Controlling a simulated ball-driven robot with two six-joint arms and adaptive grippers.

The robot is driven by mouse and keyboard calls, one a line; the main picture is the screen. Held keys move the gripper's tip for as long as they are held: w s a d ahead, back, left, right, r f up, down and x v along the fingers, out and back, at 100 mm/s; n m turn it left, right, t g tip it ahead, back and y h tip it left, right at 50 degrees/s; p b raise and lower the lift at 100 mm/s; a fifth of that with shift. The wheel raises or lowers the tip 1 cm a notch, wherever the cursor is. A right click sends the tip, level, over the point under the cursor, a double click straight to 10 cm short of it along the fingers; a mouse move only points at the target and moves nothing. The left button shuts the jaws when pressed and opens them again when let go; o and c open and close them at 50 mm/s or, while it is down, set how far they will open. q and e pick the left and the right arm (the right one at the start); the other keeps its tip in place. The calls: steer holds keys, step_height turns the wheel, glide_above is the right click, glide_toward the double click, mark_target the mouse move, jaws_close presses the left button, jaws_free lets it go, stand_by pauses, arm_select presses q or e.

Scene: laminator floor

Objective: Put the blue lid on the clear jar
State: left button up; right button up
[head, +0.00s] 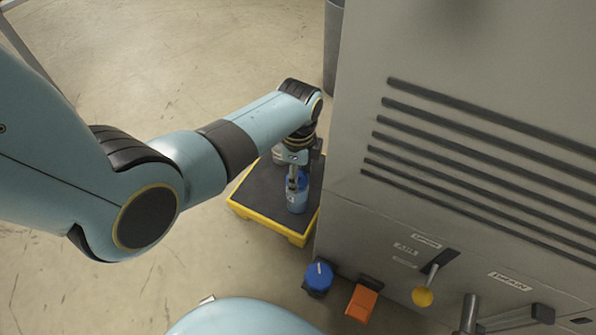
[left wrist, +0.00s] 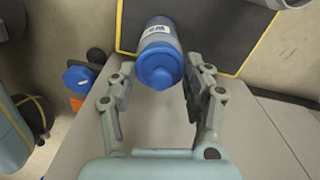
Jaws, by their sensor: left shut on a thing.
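The blue lid (left wrist: 160,68) sits between the two fingers of my left gripper (left wrist: 160,72), which is shut on it. The lid is at the top end of a labelled, bluish see-through jar (left wrist: 157,38), lined up with it. I cannot tell whether the lid is seated or just above the rim. In the head view the jar (head: 297,200) stands upright on a low platform, directly below my left gripper (head: 297,180), whose fingers cover much of the lid. My right gripper is not in view.
The dark-topped platform (head: 245,194) has a yellow edge. A large grey machine (head: 470,75) stands close on the right. Open floor lies left.

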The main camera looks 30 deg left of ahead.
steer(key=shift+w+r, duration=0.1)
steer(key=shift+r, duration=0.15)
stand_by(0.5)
arm_select(q)
steer(key=o, duration=1.5)
steer(key=shift+r+p, duration=3.55)
steer(key=shift+p, duration=0.1)
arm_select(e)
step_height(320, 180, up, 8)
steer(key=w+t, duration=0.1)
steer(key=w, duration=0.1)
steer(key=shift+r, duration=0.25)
arm_select(q)
steer(key=shift+f, duration=0.1)
steer(key=shift+c, duration=0.2)
jaws_close()
steer(key=shift+f, duration=0.15)
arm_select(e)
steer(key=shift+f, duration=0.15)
